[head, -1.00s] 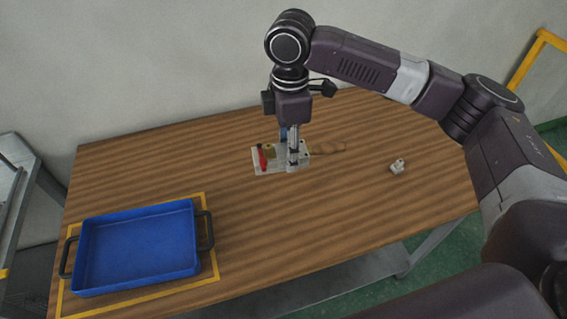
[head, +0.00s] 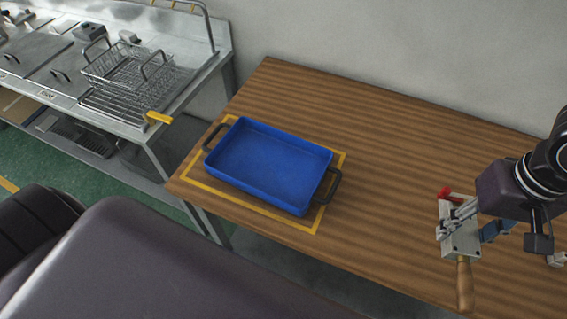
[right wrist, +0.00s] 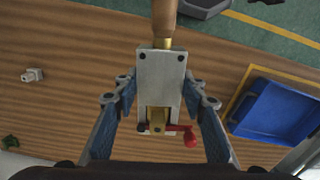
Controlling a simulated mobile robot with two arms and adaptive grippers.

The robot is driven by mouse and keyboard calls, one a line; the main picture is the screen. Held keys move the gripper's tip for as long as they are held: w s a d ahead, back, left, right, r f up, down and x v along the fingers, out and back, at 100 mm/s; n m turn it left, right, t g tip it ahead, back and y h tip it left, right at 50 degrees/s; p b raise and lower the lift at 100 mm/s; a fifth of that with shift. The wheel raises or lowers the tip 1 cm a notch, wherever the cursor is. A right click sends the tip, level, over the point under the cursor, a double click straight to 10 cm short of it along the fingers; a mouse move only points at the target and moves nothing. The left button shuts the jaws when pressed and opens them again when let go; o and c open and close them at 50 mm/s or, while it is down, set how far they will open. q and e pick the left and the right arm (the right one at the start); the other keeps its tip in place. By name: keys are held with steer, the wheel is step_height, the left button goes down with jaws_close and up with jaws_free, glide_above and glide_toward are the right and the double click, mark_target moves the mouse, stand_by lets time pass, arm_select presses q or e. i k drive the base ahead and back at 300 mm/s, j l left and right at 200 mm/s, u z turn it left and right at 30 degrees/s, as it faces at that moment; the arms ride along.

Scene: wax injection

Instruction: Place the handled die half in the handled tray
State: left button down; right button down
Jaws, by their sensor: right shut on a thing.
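The handled die half is a pale metal block (head: 460,242) with a wooden handle (head: 465,285) and a red-knobbed lever (head: 446,193). My right gripper (head: 472,226) is shut on the block, at the right of the head view. In the right wrist view, the block (right wrist: 160,72) sits between the two blue fingers, its handle pointing to the picture's top. It appears held above the table. The handled tray (head: 265,166) is blue, empty, with two black handles, left of the gripper; it also shows in the right wrist view (right wrist: 258,126). My left gripper is not in view.
The tray stands within a yellow outline (head: 270,214) on the wooden table (head: 400,150). The table between tray and gripper is clear. A small pale part (head: 556,259) lies at the far right. A metal counter with a wire basket (head: 125,68) stands left.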

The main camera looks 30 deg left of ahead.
mark_target(268, 164)
steer(key=l+u, duration=0.1)
steer(key=u, duration=0.35)
steer(key=i+l+u, duration=0.1)
steer(key=u, duration=0.35)
steer(key=l+u, duration=0.15)
steer(key=u, duration=0.3)
steer(key=l+u, duration=0.1)
steer(key=u, duration=0.35)
